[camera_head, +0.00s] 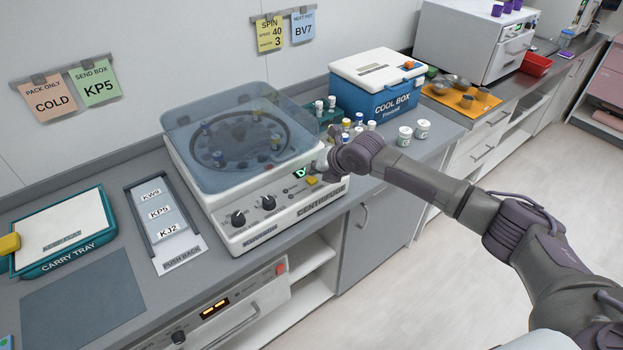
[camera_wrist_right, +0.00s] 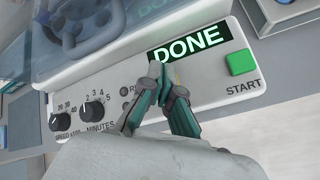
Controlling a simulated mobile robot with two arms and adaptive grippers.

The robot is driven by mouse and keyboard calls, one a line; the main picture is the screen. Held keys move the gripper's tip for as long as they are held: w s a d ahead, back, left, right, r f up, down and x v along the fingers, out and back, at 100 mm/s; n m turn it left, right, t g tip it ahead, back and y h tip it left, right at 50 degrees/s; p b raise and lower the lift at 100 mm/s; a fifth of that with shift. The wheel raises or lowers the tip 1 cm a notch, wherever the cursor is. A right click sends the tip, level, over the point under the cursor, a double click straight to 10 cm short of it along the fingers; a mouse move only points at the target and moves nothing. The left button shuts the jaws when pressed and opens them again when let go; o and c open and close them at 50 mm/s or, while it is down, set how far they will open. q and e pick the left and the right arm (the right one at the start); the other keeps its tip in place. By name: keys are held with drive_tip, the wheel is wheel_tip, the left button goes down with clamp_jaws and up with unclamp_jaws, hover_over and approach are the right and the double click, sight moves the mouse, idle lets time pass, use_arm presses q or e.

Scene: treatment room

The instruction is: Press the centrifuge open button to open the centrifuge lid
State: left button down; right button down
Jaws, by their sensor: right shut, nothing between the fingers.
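The white centrifuge (camera_head: 235,238) stands on the counter with its translucent blue lid (camera_head: 190,118) down. Tubes in the rotor show through the lid. On the front panel a yellow button (camera_head: 312,181) shows just below my right gripper (camera_head: 318,166). In the right wrist view the fingertips (camera_wrist_right: 163,82) are together and empty, over the panel just below the display (camera_wrist_right: 188,45), which reads DONE. The green START button (camera_wrist_right: 242,62) is to their right. The fingers hide the panel beneath them, and contact cannot be told. My left gripper is not seen.
Two knobs (camera_head: 268,202) sit left on the panel. A carry tray (camera_head: 62,235) and a labelled rack (camera_head: 160,215) lie to the left.

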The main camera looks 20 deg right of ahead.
sight(313, 180)
idle(0.3)
drive_tip(key=shift+f, duration=0.4)
drive_tip(key=shift+f+b, duration=0.6)
idle(0.8)
drive_tip(key=shift+r, duration=0.15)
drive_tip(key=shift+r+p, duration=0.75)
drive_tip(key=shift+r, duration=0.1)
wheel_tip(313, 180, up, 5)
drive_tip(key=p, duration=0.4)
drive_tip(key=shift+r, duration=0.1)
